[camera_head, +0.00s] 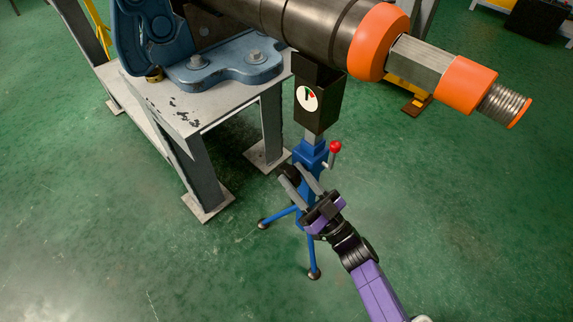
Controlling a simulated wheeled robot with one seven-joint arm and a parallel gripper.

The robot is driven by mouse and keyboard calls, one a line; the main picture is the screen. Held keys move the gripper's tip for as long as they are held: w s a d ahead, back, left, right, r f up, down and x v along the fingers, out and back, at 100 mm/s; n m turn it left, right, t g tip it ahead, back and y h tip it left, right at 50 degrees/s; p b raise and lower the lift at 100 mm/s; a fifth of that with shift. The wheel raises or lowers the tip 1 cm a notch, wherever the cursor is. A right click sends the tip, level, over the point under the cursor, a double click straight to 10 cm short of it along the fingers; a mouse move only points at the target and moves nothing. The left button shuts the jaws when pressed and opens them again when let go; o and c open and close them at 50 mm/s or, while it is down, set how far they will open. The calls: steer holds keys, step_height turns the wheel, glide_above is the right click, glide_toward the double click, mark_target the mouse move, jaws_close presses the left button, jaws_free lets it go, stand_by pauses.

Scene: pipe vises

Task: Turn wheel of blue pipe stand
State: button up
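The blue pipe stand (311,154) stands upright at the middle of the view, on splayed blue legs with dark feet. A dark bracket with a round dial tops it, under the pipe. A red ball-ended lever (335,148) sticks up at its right side. The wheel (292,171) appears as a dark round part at the stand's left side, partly hidden by my fingers. My gripper (290,173) reaches up from the lower right, its two grey fingers spread apart. The fingertips overlap the wheel in the picture; I cannot tell whether they touch it.
A large dark pipe (310,25) with orange collars and a threaded end runs overhead to the right. A blue vise (215,65) is bolted on a worn grey metal table (180,105) at the left, its legs close to the stand. Green floor is clear at right and front.

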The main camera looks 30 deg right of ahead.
mark_target(298, 181)
steer(key=shift+v, duration=1.7)
stand_by(0.5)
